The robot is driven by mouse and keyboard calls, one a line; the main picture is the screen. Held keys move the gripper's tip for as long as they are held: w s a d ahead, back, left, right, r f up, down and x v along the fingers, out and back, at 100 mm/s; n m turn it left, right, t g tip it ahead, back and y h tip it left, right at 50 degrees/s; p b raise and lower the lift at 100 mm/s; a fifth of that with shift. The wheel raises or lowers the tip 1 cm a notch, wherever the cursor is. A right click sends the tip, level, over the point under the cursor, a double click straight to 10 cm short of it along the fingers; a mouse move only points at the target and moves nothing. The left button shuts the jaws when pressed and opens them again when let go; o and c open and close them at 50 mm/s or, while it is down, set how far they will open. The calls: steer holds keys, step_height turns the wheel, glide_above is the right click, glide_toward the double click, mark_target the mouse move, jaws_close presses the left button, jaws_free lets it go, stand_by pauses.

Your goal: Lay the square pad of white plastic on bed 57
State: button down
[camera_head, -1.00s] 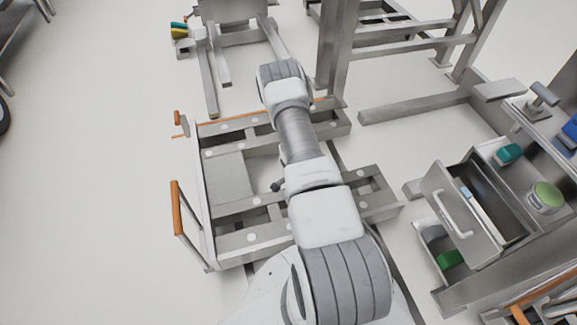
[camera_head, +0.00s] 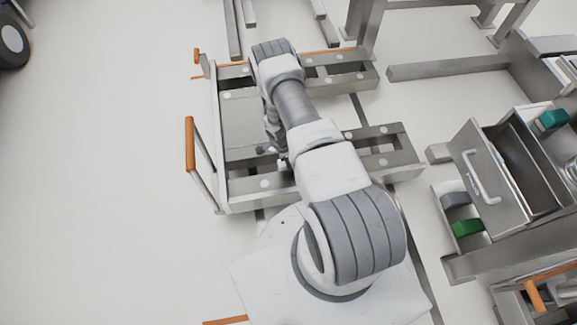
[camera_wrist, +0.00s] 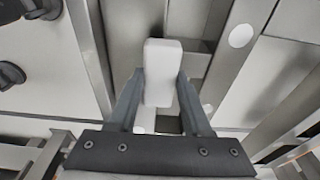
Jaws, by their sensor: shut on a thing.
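A white plastic piece with rounded corners (camera_wrist: 162,70) is between the two fingers of my gripper (camera_wrist: 161,90) in the wrist view. The fingers are shut on its sides; it looks longer than wide from this angle, so I cannot tell its full shape. A low grey metal frame with white round spots (camera_head: 245,125) lies under my arm in the head view, and its metal bars (camera_wrist: 215,75) show beneath the piece in the wrist view. No number 57 is readable, so I cannot tell which surface is bed 57.
An orange handle (camera_head: 190,143) stands at the frame's left side. An open metal drawer (camera_head: 485,175) stands at the right, with a green block (camera_head: 467,227) and a grey block (camera_head: 455,199) near it. Metal bars lie at the upper right.

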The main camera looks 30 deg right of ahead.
steer(key=shift+f+b, duration=0.75)
steer(key=shift+f, duration=1.05)
steer(key=shift+f, duration=0.2)
steer(key=shift+c, duration=1.7)
jaws_free()
steer(key=shift+r, duration=0.1)
